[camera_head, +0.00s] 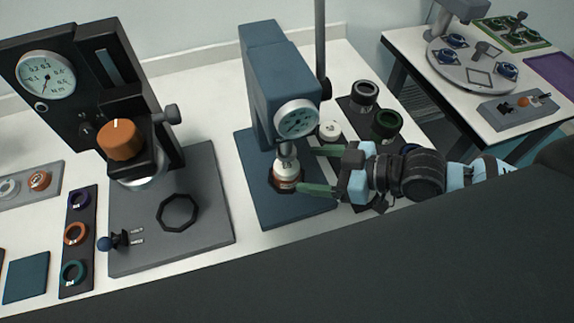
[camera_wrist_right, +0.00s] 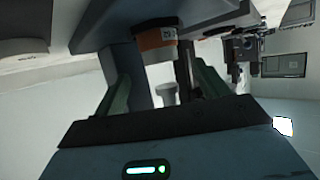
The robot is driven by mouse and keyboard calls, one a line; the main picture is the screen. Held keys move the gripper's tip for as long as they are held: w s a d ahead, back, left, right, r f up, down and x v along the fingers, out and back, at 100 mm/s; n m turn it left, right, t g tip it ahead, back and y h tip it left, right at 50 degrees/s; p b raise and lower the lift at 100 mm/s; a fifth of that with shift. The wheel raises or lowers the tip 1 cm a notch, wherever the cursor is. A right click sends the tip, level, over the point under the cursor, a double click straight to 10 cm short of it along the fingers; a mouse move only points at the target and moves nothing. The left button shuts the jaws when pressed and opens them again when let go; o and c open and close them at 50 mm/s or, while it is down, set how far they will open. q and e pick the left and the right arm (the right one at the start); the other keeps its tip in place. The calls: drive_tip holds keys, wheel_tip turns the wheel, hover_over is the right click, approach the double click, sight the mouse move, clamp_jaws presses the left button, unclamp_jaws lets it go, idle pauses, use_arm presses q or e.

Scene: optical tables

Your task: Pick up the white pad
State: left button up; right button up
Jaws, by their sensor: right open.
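My right gripper (camera_head: 308,171) is open, with its green fingers pointing left at the blue press (camera_head: 285,85). Under the press's dial, a white piece (camera_head: 286,163) with a brown-orange band stands over a dark ring on the base, near the fingertips. In the right wrist view, an orange-banded part (camera_wrist_right: 155,42) and a small white cylinder (camera_wrist_right: 166,94) show between my open fingers (camera_wrist_right: 160,85). A white round piece (camera_head: 329,130) sits behind the upper finger. I cannot tell which white piece is the pad. My left gripper is out of view.
A black stand with a dial and orange knob (camera_head: 120,140) is at left. A dark rack (camera_head: 78,245) holds coloured rings. A black holder with dark cylinders (camera_head: 386,124) lies close behind my right gripper. Another table (camera_head: 400,42) is at right.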

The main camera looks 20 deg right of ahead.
sight(293, 167)
drive_tip(key=shift+p+x, duration=0.35)
drive_tip(key=shift+x, duration=2.05)
drive_tip(key=shift+r, duration=0.15)
drive_tip(key=shift+c, duration=0.4)
drive_tip(key=c, duration=1)
